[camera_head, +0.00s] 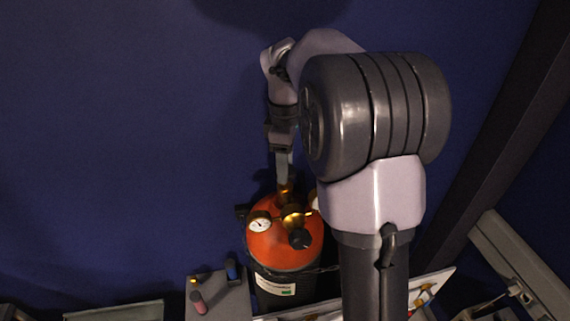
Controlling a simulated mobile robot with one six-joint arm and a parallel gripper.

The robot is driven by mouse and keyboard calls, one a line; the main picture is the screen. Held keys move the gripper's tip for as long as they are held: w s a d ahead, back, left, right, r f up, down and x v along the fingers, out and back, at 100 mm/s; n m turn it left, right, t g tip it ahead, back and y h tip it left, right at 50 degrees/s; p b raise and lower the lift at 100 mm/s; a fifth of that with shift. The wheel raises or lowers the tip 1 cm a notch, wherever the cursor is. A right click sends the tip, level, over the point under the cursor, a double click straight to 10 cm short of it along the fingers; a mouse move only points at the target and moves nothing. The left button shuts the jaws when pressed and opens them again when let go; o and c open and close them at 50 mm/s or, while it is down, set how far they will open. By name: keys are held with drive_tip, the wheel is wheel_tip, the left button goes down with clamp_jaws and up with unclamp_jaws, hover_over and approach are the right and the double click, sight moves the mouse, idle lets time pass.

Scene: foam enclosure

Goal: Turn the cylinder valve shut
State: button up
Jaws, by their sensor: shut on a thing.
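A gas cylinder (270,248) with an orange-red shoulder and a dark body stands at the lower centre. A brass regulator (293,215) sits on its top, with a white-faced gauge (259,224) on the left and a dark knob (299,239) in front. A second gauge shows partly at the right, cut off by my arm. My gripper (285,186) points down from above and is shut on the cylinder valve (286,194) at the top of the cylinder. The fingers cover most of the valve, so its handle and how far it is turned cannot be made out.
A grey surface (222,300) left of the cylinder carries a pink item (198,302) and a small blue item (232,270). A dark strap (318,269) runs at the cylinder's shoulder. A pale frame (525,265) stands at the right. The blue wall side at the left is clear.

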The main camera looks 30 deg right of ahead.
drive_tip(key=shift+m, duration=0.3)
drive_tip(key=m+p, duration=0.1)
drive_tip(key=m, duration=0.3)
drive_tip(key=shift+m+p, duration=0.3)
drive_tip(key=shift+m, duration=0.1)
drive_tip(key=m, duration=1.1)
drive_tip(key=shift+m, duration=0.4)
drive_tip(key=shift+m+b, duration=0.7)
drive_tip(key=shift+m, duration=1.8)
drive_tip(key=o, duration=1.4)
drive_tip(key=shift+c, duration=0.2)
